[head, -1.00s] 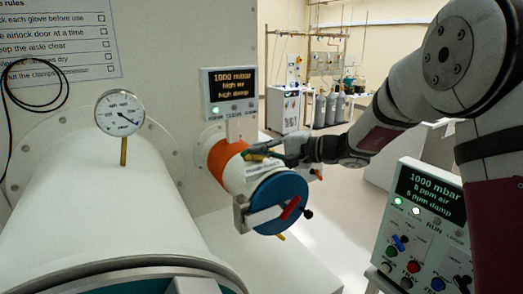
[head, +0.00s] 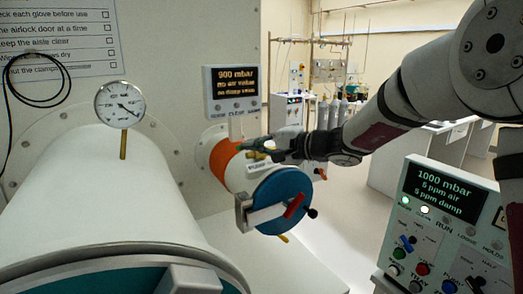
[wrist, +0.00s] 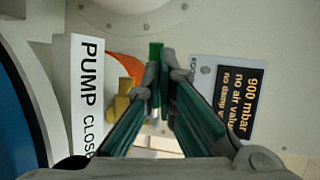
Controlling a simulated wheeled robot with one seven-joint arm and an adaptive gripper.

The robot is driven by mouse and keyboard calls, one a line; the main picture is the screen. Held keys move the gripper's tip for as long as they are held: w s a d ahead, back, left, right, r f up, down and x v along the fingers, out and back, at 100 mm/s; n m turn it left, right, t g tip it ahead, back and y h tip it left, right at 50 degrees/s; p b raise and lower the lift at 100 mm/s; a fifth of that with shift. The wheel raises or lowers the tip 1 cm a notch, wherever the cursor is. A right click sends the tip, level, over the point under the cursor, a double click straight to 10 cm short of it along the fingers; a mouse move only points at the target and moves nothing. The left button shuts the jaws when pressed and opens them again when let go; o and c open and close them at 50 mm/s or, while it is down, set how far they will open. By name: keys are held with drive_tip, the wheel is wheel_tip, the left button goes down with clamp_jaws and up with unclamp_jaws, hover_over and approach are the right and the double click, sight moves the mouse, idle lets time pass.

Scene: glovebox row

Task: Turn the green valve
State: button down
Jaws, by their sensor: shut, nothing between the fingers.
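The green valve handle (wrist: 155,54) shows in the wrist view as a narrow upright green bar just beyond my fingertips. In the head view it is small and mostly hidden by my gripper (head: 272,152), which is at the top of the small airlock cylinder (head: 232,172). In the wrist view, my gripper (wrist: 162,80) has its dark green fingers converging to grey tips, shut with nothing held. The tips are close to the handle; I cannot tell whether they touch it. A yellow handle (wrist: 124,105) stands left of the fingers.
A white "PUMP CLOSE..." label (wrist: 88,95) is left of the fingers. A small display (wrist: 238,95) reading 900 mbar is on the right. The airlock has a blue door (head: 280,200) with a red lever (head: 294,206). A control panel (head: 435,225) stands at right.

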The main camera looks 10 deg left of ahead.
drive_tip(key=shift+w+a+b, duration=0.3)
drive_tip(key=shift+a+b, duration=0.4)
drive_tip(key=shift+b, duration=0.25)
drive_tip(key=shift+a, duration=0.1)
